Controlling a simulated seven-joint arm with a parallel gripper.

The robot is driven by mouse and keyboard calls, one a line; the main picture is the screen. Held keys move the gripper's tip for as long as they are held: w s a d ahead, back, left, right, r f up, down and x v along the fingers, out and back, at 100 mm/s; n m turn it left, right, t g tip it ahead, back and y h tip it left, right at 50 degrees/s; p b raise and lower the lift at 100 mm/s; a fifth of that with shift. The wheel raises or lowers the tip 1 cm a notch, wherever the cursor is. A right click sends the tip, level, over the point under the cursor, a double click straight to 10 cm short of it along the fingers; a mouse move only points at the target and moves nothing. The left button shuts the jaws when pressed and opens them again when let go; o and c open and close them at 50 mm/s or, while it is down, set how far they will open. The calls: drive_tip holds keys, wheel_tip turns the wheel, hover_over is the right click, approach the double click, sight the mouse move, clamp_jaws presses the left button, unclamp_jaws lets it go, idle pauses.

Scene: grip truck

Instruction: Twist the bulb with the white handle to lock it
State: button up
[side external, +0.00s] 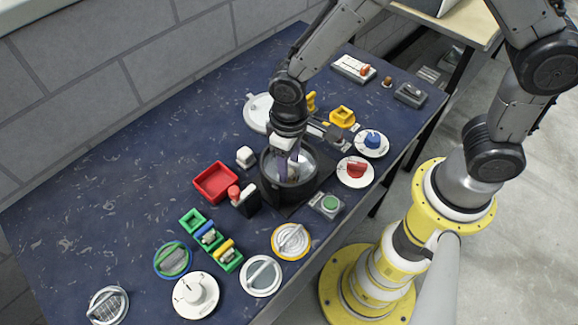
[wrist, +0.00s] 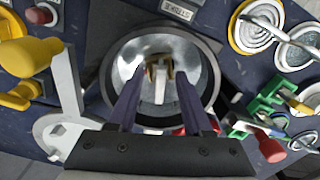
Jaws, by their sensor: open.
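A round black housing (side external: 276,194) stands near the front edge of the blue table. Its inside is a shiny silvery bowl, seen from above in the wrist view (wrist: 194,58). A pale white handle (wrist: 160,88) with tan-brown parts stands at the bowl's centre; I take it to be the bulb's handle. My gripper (wrist: 161,76) points down into the housing with its two dark fingers apart, one on each side of the handle. In the side view my gripper (side external: 288,168) reaches down inside the rim. Whether the fingers touch the handle cannot be told.
A red square tray (side external: 215,182) and a red-knobbed black block (side external: 245,202) stand left of the housing. A green-button box (side external: 328,205) and a red-knob dial (side external: 355,171) stand right. A yellow lever (wrist: 30,65) is close by. The table's far left is clear.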

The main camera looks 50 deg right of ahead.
drive_tip(key=shift+r, duration=3.8)
drive_tip(key=shift+w+d+r, duration=0.1)
drive_tip(key=shift+w+d, duration=0.05)
drive_tip(key=shift+d, duration=0.1)
drive_tip(key=s+d+r+m+t, duration=0.3)
drive_tip(key=d+r+t, duration=0.1)
drive_tip(key=d+r, duration=0.95)
drive_tip(key=s+d+r+t, duration=0.1)
drive_tip(key=s+d, duration=0.2)
drive_tip(key=s, duration=0.8)
drive_tip(key=shift+t, duration=0.3)
